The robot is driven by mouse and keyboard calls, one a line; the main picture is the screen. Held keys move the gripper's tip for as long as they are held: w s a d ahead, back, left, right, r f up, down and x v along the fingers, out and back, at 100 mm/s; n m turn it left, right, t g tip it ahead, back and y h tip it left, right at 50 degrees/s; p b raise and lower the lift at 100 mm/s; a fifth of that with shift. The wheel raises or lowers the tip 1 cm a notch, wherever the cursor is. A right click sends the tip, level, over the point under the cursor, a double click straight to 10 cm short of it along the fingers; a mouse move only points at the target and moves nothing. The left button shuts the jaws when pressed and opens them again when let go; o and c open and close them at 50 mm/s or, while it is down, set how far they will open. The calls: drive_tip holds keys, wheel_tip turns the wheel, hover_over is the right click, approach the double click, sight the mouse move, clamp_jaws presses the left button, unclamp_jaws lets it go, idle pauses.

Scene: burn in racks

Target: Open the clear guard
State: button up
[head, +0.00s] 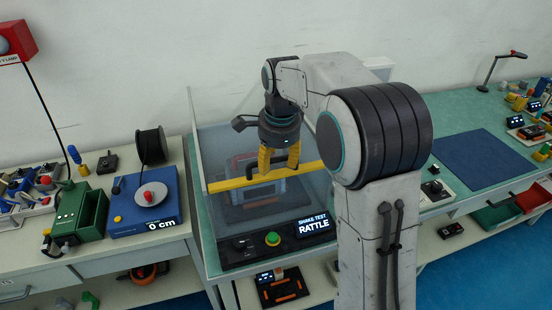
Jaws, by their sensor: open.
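The clear guard (222,145) is a see-through panel over the shake test station, with a yellow bar (232,184) along its near edge. A dark handle (254,170) shows at the middle of the bar. My gripper (279,168) points down with its yellow fingers apart, right at the handle and bar. I cannot tell whether the fingers touch the handle. Behind the guard a grey and red device (246,162) sits on a dark plate, partly hidden by the bar and my gripper. My arm hides the guard's right side.
The station's front panel (240,256) has a green button (272,239) and a display (314,224) reading "SHAKE TEST RATTLE". A blue box (160,212) with a cable spool (151,145) stands left. A blue mat (478,158) lies on the right bench.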

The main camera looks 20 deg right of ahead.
clamp_jaws()
idle(0.3)
idle(0.4)
